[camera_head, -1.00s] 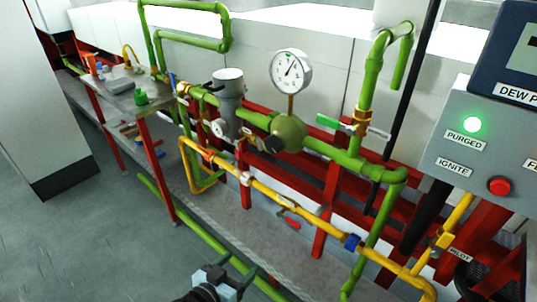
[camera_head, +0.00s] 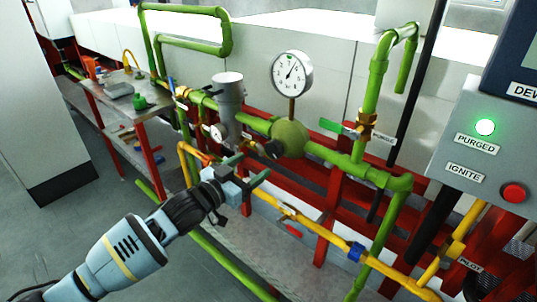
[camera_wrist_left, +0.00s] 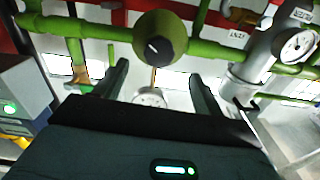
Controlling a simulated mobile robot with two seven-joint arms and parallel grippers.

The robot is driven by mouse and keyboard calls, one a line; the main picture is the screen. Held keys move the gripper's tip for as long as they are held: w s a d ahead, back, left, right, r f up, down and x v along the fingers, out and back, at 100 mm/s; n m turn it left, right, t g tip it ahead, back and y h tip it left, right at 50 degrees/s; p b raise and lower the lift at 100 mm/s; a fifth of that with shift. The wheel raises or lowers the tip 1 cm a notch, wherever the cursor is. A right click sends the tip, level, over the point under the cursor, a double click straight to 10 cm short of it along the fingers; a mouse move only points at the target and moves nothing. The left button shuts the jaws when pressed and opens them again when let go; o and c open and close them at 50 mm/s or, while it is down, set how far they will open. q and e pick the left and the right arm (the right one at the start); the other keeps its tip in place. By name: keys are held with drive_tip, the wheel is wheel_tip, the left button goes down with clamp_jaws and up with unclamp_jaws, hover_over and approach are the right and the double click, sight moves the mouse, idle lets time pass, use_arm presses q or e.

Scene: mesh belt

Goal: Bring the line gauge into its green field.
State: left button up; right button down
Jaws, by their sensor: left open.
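The line gauge (camera_head: 292,73) is a round white dial on a stem above the green regulator (camera_head: 289,138). A small green mark shows near the top of the dial; the dark needle points up and right, seemingly just right of that mark. The regulator's black knob (camera_head: 272,149) faces me. My left gripper (camera_head: 247,169) is open and empty, its fingers just short of the knob. In the left wrist view the knob (camera_wrist_left: 154,46) lies ahead, between and beyond the spread fingers (camera_wrist_left: 158,78). The gauge (camera_wrist_left: 150,97) shows there partly, its reading unclear. My right gripper is out of view.
A grey filter with a small dial (camera_head: 218,131) stands left of the regulator. A green-handled valve (camera_head: 338,128) is to the right. A yellow pipe (camera_head: 310,220) runs below. A panel (camera_head: 478,150) with a lit green PURGED lamp and red button stands at right.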

sight(271, 152)
use_arm(q)
drive_tip(key=shift+b+x, duration=0.35)
drive_tip(key=shift+x, duration=3.5)
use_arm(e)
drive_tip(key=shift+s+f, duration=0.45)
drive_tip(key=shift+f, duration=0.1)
use_arm(q)
drive_tip(key=shift+c, duration=0.4)
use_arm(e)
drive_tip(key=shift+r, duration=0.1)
use_arm(q)
drive_tip(key=c, duration=0.9)
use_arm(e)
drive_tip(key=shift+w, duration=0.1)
use_arm(q)
drive_tip(key=shift+m, duration=0.4)
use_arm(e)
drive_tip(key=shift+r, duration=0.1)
use_arm(q)
drive_tip(key=m+p, duration=0.1)
drive_tip(key=m, duration=0.3)
drive_tip(key=shift+r, duration=0.1)
drive_tip(key=shift+m, duration=1.2)
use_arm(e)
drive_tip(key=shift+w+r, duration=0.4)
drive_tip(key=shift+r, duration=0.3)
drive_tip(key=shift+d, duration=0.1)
